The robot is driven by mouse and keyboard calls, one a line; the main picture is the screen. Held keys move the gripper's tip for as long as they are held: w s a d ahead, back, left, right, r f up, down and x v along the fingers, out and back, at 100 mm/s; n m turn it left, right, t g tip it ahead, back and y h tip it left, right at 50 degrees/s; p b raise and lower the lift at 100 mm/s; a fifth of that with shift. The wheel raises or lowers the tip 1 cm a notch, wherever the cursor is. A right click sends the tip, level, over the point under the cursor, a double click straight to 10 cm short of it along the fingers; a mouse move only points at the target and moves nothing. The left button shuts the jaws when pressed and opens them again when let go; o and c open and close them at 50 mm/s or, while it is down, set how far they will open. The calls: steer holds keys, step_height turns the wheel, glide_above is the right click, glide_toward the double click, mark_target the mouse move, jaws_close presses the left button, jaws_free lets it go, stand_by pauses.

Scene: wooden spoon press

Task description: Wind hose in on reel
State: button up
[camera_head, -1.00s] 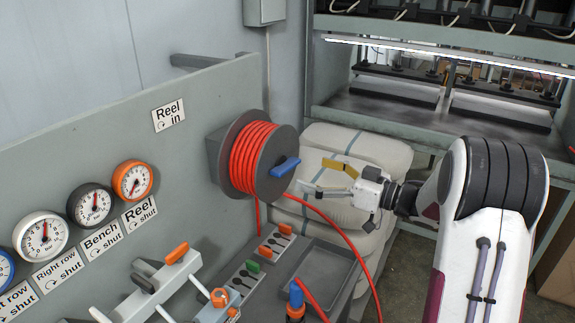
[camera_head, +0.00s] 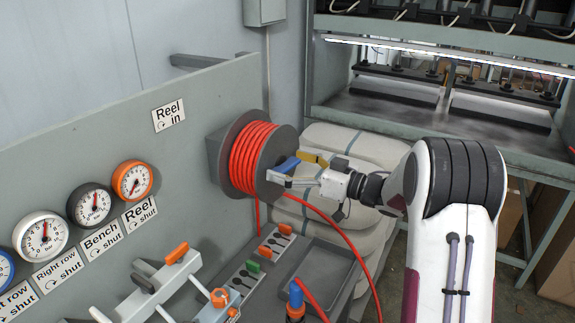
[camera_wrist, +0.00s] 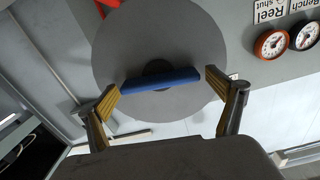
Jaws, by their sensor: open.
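The hose reel (camera_head: 238,160) is mounted on the grey panel, with red hose (camera_head: 249,157) wound on its drum. A length of red hose (camera_head: 345,240) hangs from it down to the right. The blue handle (camera_head: 287,165) sticks out from the middle of the reel's grey face. In the wrist view the blue handle (camera_wrist: 160,80) lies nearly level across the grey disc (camera_wrist: 120,45). My gripper (camera_head: 294,168) is open at the handle. In the wrist view its yellow-padded fingers (camera_wrist: 172,96) stand at either end of the handle, apart from it.
A "Reel in" label (camera_head: 168,114) is on the panel above left. Gauges (camera_head: 132,180), a bench with orange and green switches (camera_head: 252,266), and a blue-topped fitting (camera_head: 296,298) are below. Pale strapped sacks (camera_head: 350,150) stand behind my gripper; a press (camera_head: 440,100) is at back right.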

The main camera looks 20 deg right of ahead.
steer(key=shift+w+a, duration=0.1)
steer(key=c, duration=1.6)
steer(key=shift+m, duration=0.6)
steer(key=m, duration=0.4)
steer(key=shift+w+m, duration=0.1)
steer(key=shift+m, duration=0.3)
steer(key=m, duration=0.6)
steer(key=shift+d+f, duration=0.15)
steer(key=shift+d, duration=0.05)
steer(key=m, duration=0.5)
steer(key=shift+w+f+m, duration=0.1)
steer(key=shift+m, duration=0.3)
steer(key=m, duration=0.6)
steer(key=shift+f, duration=0.2)
